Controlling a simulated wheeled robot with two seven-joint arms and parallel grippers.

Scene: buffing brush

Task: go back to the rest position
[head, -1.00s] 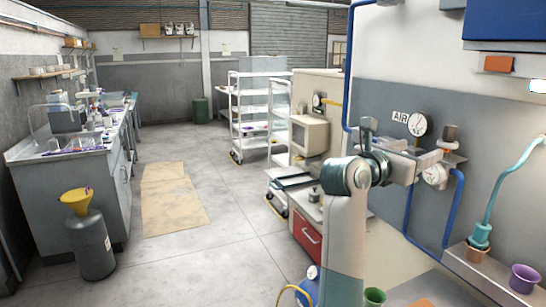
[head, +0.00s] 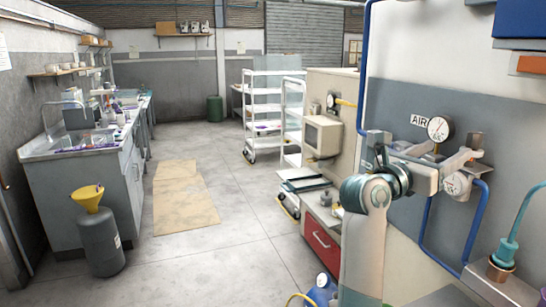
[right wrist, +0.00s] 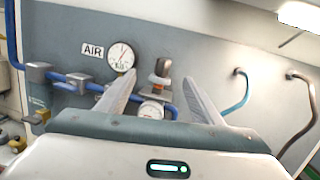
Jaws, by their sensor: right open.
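My right gripper (head: 466,160) is raised in front of the grey wall panel at the right of the head view, near the round pressure gauge (head: 438,130). In the right wrist view its two fingers (right wrist: 155,76) stand well apart, with nothing held between them. Behind the fingers are the gauge (right wrist: 121,56) beside the AIR label and a valve with an orange band. The gap between fingers and wall fittings is hard to judge. My left gripper is out of view.
Blue pipes (head: 427,220) run along the right wall. A teal hose (head: 515,230) rises from a holder at the lower right. A cart with a red drawer (head: 321,241) stands behind my arm. Open floor (head: 225,250) lies left of it, up to a grey canister (head: 100,243) with a yellow funnel.

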